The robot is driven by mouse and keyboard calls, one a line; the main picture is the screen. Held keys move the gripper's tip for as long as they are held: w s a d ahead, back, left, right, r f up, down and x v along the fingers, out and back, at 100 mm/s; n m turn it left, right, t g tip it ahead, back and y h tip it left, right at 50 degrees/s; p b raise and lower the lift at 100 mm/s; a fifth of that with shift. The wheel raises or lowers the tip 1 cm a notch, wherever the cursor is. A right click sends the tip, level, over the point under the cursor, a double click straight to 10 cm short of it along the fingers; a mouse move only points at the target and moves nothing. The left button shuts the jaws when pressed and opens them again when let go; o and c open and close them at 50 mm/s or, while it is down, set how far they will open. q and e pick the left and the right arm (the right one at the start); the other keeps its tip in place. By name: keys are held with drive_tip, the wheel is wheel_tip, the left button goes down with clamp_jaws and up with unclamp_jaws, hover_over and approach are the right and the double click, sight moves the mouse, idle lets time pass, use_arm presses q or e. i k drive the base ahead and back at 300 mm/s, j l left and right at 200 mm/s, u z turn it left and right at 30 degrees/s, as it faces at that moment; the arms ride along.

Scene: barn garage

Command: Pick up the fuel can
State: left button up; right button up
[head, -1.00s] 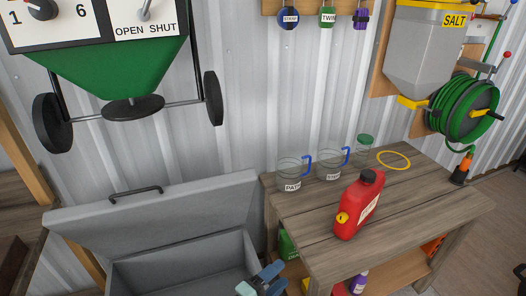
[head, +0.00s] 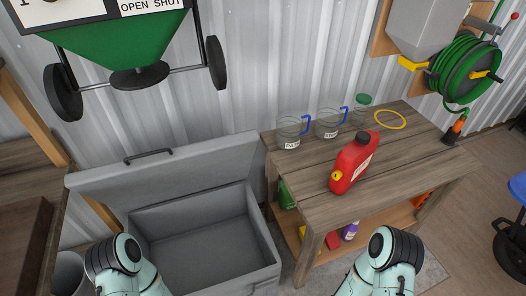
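The red fuel can (head: 352,163) stands upright on the wooden workbench (head: 400,160). It has a black cap on top, a yellow cap low on its left side and a pale label. My two arms show at the bottom edge of the head view, the left one left of centre and the right one right of centre. Both grippers are outside the view. Nothing of mine touches the can.
Two clear jugs (head: 290,132) (head: 328,124), a green-lidded jar (head: 362,108) and a yellow ring (head: 390,119) are on the bench. An open, empty grey chest (head: 190,250) stands to its left. A green hose reel (head: 466,66) hangs at right. Bottles sit on the lower shelf.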

sight(353, 160)
drive_tip(key=l+u, duration=0.2)
drive_tip(key=u, duration=0.3)
drive_tip(key=l+u, duration=0.15)
drive_tip(key=u, duration=0.35)
drive_tip(key=l+u, duration=0.2)
drive_tip(key=u, duration=0.3)
drive_tip(key=k+l+u, duration=0.3)
drive_tip(key=l, duration=0.15)
drive_tip(key=k+l+u, duration=0.35)
drive_tip(key=i+l, duration=0.05)
drive_tip(key=i, duration=0.05)
